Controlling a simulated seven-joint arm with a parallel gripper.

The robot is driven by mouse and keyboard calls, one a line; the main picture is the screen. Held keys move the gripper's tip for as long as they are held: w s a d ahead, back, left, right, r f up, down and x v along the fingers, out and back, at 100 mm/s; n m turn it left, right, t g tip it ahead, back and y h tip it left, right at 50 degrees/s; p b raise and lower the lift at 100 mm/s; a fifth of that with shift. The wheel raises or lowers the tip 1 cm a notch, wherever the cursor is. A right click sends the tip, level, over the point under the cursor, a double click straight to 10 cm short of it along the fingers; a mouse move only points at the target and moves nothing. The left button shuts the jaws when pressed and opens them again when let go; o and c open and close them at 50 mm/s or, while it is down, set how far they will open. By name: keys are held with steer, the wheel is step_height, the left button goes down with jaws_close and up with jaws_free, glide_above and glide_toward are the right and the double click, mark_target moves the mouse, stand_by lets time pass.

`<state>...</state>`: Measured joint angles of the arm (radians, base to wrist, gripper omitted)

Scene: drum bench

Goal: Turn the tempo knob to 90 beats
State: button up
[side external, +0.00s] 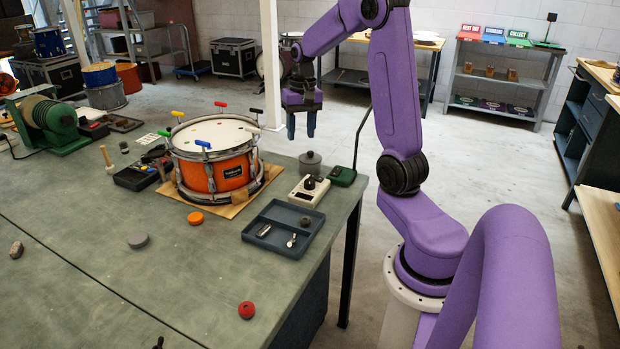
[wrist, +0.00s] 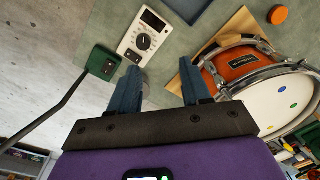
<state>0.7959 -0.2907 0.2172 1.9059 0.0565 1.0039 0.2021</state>
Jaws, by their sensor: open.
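The tempo knob (side external: 309,182) is a dark round knob on a small white metronome-like box (side external: 302,198) near the bench's right edge. In the wrist view the knob (wrist: 143,42) sits in the middle of the box's white face (wrist: 130,38), below a dark display (wrist: 153,19). The markings and display are too small to read. My gripper (side external: 301,127) hangs above and behind the box in the side view, apart from it. In the wrist view my gripper (wrist: 158,72) has its two blue fingers spread with nothing between them, and the knob lies beyond the left finger's tip.
An orange snare drum (side external: 212,168) stands left of the box on a wooden board (side external: 240,205). A dark tray (side external: 283,228) with small parts is in front. A green box (side external: 342,176) and a grey lidded pot (side external: 310,160) stand close by.

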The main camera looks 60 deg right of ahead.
steer(key=m, duration=0.2)
glide_above(310, 180)
step_height(310, 180, down, 18)
steer(key=shift+r, duration=0.2)
steer(key=shift+c, duration=0.4)
steer(key=shift+a, duration=0.1)
steer(key=c, duration=0.7)
